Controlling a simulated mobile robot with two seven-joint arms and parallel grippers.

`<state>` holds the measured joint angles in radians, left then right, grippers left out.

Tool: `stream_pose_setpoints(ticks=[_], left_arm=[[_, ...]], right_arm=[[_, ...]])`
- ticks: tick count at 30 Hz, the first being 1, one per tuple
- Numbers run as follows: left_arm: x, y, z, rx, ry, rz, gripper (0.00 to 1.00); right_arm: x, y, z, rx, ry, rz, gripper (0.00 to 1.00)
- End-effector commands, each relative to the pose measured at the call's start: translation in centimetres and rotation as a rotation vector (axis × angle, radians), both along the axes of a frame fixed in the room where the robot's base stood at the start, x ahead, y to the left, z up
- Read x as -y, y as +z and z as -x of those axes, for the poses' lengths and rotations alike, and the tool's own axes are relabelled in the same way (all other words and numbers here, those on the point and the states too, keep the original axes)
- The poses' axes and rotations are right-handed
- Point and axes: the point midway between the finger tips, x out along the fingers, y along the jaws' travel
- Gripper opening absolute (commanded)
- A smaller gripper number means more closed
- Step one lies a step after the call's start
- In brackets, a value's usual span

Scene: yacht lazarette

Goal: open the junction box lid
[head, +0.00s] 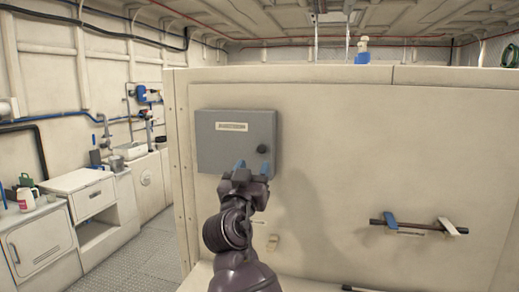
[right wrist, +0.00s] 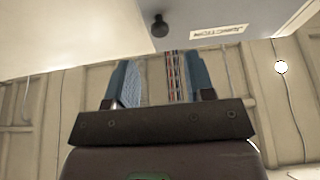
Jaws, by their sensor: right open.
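The junction box (head: 220,155) is a grey box on the cream panel, with a pale label (head: 231,127) on its front. Its lid looks shut. A dark round knob (head: 262,149) sits on the right side of the lid. My right gripper (head: 252,166) is in front of the box's lower right part, just below the knob, with blue fingertips. In the right wrist view the gripper (right wrist: 160,82) is open and empty, its fingers apart. The knob (right wrist: 159,25) shows there beyond the fingertips, not between them. My left gripper is not in view.
A dark bar with blue and white end pieces (head: 410,226) is mounted on the panel (head: 340,130) at right. A small beige fitting (head: 272,242) is below the box. White cabinets (head: 40,245) stand at left. Panel around the box is mostly bare.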

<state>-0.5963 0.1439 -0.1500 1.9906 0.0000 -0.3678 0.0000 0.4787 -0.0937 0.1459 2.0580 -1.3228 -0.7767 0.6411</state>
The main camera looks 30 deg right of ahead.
Motion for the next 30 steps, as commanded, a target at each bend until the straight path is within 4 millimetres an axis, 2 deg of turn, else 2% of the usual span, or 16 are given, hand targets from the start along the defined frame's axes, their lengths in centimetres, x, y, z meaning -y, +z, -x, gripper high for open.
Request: stream_pose_setpoints(ticks=[3,12,25,30], left_arm=[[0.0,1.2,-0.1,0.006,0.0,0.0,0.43],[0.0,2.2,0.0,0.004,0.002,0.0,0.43],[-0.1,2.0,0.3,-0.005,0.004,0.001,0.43],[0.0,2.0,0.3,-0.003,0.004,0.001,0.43]], right_arm=[[1.6,1.2,-1.3,0.001,-0.002,0.003,0.49],[4.2,2.5,-3.6,0.0,-0.001,0.001,0.49],[4.8,2.6,-4.1,-0.001,0.0,0.0,0.49],[4.8,2.6,-4.1,-0.001,0.0,0.0,0.24]])
